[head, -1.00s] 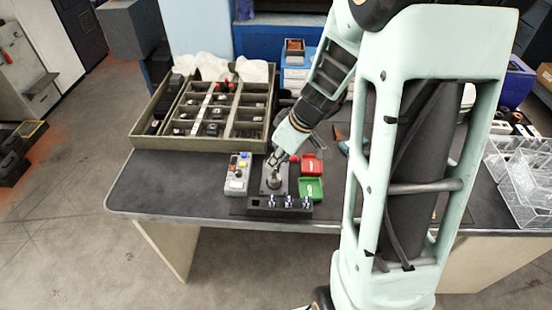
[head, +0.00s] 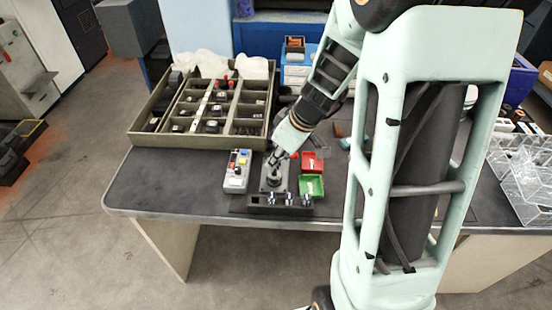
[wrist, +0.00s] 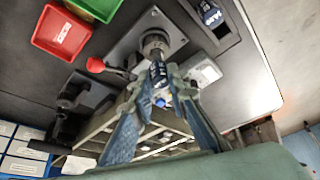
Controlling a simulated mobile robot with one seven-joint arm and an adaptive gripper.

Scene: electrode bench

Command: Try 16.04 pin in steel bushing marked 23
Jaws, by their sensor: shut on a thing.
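My gripper (wrist: 160,95) is shut on a pin with a blue, white-lettered label (wrist: 158,74). The pin's far end points at the round steel bushing (wrist: 155,42) on the grey fixture plate (wrist: 127,52). The pin overlaps the bushing's rim in the wrist view; I cannot tell whether its tip is inside. In the head view my gripper (head: 274,168) is directly over the fixture plate (head: 265,187) and hides most of the bushing. The black pin rack (head: 280,208) at the bench's front edge holds several blue-topped pins (head: 288,199). No number on the bushing is readable.
A red tray (head: 312,158) and a green tray (head: 311,181) sit right of the fixture. A red-knobbed lever (wrist: 95,64) projects beside it. A grey button box (head: 236,182) stands left. A large compartment tray (head: 190,146) is behind. The bench's left end is clear.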

